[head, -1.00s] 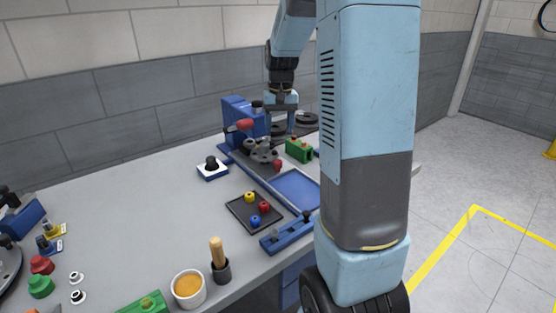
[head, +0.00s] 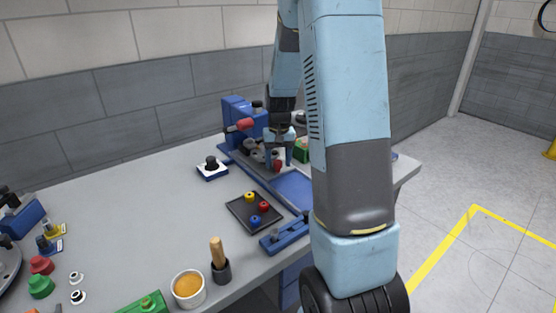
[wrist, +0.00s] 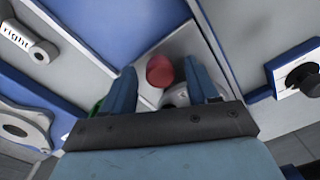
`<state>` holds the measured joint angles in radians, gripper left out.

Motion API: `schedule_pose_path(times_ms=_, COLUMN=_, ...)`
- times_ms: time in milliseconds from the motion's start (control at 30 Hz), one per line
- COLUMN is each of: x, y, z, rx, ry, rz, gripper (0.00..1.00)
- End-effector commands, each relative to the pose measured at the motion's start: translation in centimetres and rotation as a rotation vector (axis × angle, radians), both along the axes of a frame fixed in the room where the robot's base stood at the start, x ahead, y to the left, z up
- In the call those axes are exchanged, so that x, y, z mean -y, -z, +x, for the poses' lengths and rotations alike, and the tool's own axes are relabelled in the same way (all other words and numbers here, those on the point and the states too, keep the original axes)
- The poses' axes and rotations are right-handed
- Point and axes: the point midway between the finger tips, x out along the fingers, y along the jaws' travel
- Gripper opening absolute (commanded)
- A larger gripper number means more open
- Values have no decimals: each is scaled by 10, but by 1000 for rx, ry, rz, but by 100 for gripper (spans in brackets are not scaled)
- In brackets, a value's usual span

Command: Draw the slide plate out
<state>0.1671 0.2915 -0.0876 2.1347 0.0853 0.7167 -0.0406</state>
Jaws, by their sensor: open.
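The blue chassis fixture (head: 238,112) stands at the back of the bench with a red handle (head: 240,125) on its side. A grey metal plate, apparently the slide plate (wrist: 182,48), lies at the fixture's base, with a red knob (wrist: 160,70) on it. The knob also shows in the head view (head: 277,165). My gripper (wrist: 163,82) is open above the plate, with one blue finger on each side of the knob. Contact between fingers and knob cannot be told. My gripper (head: 278,160) partly hides the plate in the head view.
A dark tray (head: 236,213) with yellow, red and blue knobs lies in front. A black knob on a white-and-blue base (head: 211,168) stands left. A blue shallow panel (head: 294,187) lies right of the plate. A white tab marked "right" (wrist: 30,42) shows at upper left.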

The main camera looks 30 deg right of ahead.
Motion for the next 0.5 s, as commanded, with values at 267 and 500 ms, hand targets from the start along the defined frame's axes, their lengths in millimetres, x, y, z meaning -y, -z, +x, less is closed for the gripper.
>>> schedule_pose_path(times_ms=267, x=0, y=0, z=0, rx=0, ry=0, rz=0, gripper=46)
schedule_pose_path(times_ms=500, x=0, y=0, z=0, rx=-1, ry=0, rz=0, gripper=24)
